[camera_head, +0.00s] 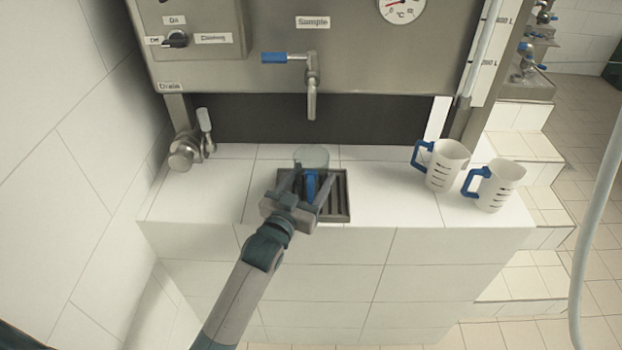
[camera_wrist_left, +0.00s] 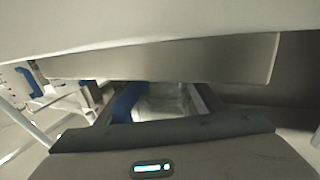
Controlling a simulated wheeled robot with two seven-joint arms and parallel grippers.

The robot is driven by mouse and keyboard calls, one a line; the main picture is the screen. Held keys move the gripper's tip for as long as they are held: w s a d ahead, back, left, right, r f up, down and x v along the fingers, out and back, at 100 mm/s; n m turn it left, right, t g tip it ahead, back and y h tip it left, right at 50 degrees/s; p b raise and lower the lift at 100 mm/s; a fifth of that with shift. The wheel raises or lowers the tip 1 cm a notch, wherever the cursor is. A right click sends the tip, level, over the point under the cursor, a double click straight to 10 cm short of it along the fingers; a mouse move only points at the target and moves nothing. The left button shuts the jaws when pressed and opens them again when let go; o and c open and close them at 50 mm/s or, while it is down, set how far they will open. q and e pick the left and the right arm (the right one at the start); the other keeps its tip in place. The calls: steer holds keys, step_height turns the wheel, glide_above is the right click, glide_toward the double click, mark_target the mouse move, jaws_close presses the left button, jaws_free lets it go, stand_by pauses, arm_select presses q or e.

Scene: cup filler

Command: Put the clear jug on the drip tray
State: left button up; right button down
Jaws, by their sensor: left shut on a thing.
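The clear jug (camera_head: 311,155) has see-through walls and a blue handle (camera_head: 310,184). It is at the drip tray (camera_head: 334,209), a dark slatted tray set in the white tiled ledge, below the sample tap (camera_head: 311,92). My left gripper (camera_head: 306,183) is shut on the jug's handle from the front and hides much of the jug and tray. I cannot tell whether the jug's base touches the slats. In the left wrist view the clear jug (camera_wrist_left: 162,103) and its blue handle (camera_wrist_left: 127,101) show between the fingers. My right gripper is not in view.
Two white jugs with blue handles, one nearer the tray (camera_head: 444,165) and one further right (camera_head: 494,186), stand on the ledge (camera_head: 390,205). A drain valve (camera_head: 188,151) is at the left. The steel tank (camera_head: 240,70) overhangs the back.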

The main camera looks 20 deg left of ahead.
arm_select(q)
steer(key=shift+s, duration=0.1)
steer(key=shift+f, duration=0.15)
steer(key=o, duration=1.1)
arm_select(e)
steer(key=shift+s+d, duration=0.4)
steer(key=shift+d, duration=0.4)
arm_select(q)
steer(key=shift+o, duration=0.2)
steer(key=shift+r, duration=0.2)
steer(key=shift+s+f, duration=0.15)
steer(key=shift+s, duration=0.3)
steer(key=s+a+b, duration=0.1)
steer(key=s+b, duration=0.1)
steer(key=s, duration=0.9)
steer(key=shift+a+b, duration=0.15)
steer(key=shift+b, duration=0.2)
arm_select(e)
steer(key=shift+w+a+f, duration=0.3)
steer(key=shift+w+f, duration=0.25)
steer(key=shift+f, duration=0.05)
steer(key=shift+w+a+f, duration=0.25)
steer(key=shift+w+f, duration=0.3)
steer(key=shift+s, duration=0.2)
